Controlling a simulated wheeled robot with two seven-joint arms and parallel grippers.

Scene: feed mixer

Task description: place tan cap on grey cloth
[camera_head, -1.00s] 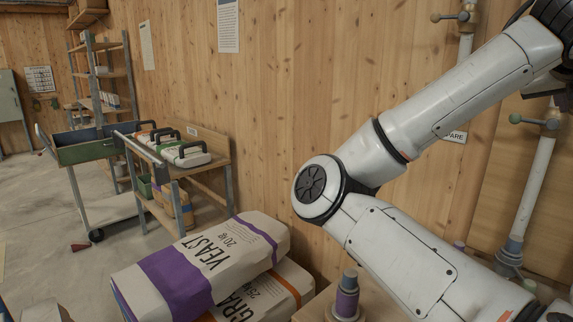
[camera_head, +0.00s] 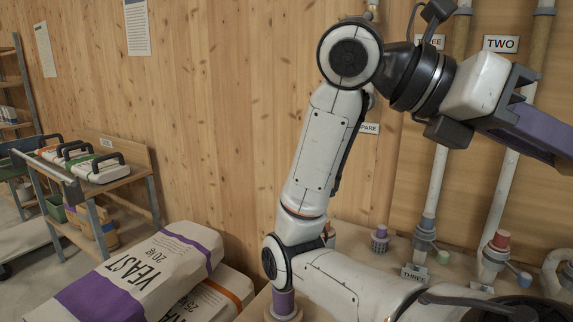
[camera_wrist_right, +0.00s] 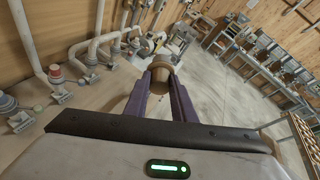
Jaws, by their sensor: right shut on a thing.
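My right gripper (camera_wrist_right: 160,84) has purple fingers closed around a small tan, round thing that looks like the tan cap (camera_wrist_right: 161,68). It is held off any surface, between the fingertips. In the head view my right gripper (camera_head: 541,132) points to the right, and its fingertips and the cap are cut off by the picture's edge. I cannot make out the grey cloth in either view. My left gripper is not in view.
A purple-banded fitting (camera_head: 380,239) stands nearby. Open floor (camera_wrist_right: 225,95) shows in the wrist view.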

